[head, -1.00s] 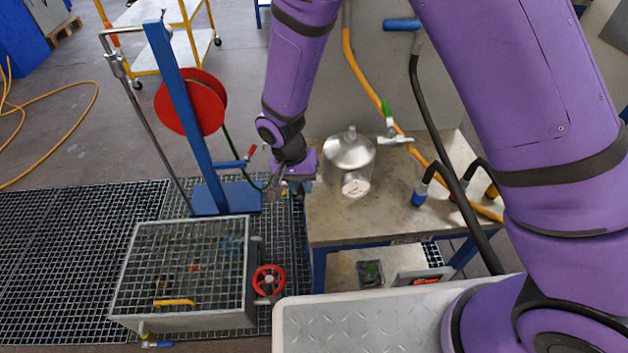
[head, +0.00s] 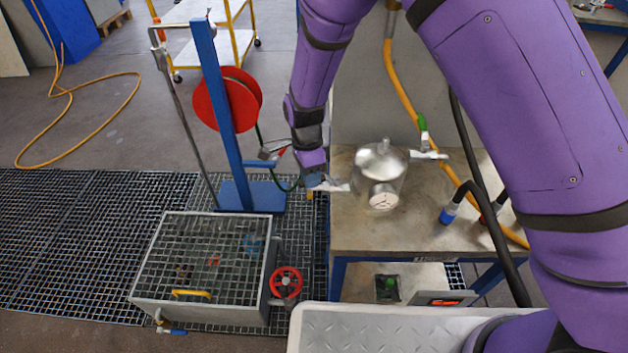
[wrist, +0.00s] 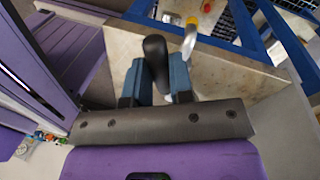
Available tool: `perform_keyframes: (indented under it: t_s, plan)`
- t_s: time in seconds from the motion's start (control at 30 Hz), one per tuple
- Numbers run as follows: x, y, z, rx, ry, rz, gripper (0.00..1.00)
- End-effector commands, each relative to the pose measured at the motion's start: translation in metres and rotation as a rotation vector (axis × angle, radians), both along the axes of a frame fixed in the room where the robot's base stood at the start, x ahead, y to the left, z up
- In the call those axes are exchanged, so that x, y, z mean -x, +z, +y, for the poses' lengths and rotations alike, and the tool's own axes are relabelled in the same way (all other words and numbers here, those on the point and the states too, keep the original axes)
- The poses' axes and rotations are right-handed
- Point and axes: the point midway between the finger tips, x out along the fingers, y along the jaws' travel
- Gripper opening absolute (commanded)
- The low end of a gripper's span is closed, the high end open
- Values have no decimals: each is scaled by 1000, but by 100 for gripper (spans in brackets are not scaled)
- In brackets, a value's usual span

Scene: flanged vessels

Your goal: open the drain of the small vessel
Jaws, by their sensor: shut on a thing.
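The small vessel (head: 378,168) is a shiny steel pot with a domed lid, upright on the bench. A round flanged cap (head: 383,196) faces the front low on its side. My gripper (head: 326,181) is just left of the vessel, at the bench's left edge. A pale metal piece (head: 338,187) shows between gripper and vessel. In the wrist view my gripper (wrist: 160,80) has its blue fingers shut on a black handle (wrist: 155,50). What the handle joins is hidden. A silver lever with a yellow end (wrist: 190,38) is close to its right.
The bench (head: 440,225) carries hoses at the right and a green-handled valve (head: 423,130) behind the vessel. Left are a blue post (head: 218,100) with a red reel (head: 240,98). A grated box (head: 205,262) with a red handwheel (head: 286,282) is at the lower left.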

Motion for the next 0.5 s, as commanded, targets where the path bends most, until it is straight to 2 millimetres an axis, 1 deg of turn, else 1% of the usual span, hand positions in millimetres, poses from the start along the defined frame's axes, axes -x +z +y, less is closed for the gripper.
perform_keyframes:
  t_s: [0.03, 0.23, 0.5]
  plan:
    - [-4, 0, 1, -1, -42, -3, 0]
    - [-15, 1, 4, -1, -198, -3, 0]
    - [-24, 0, 5, 0, -334, -2, 0]
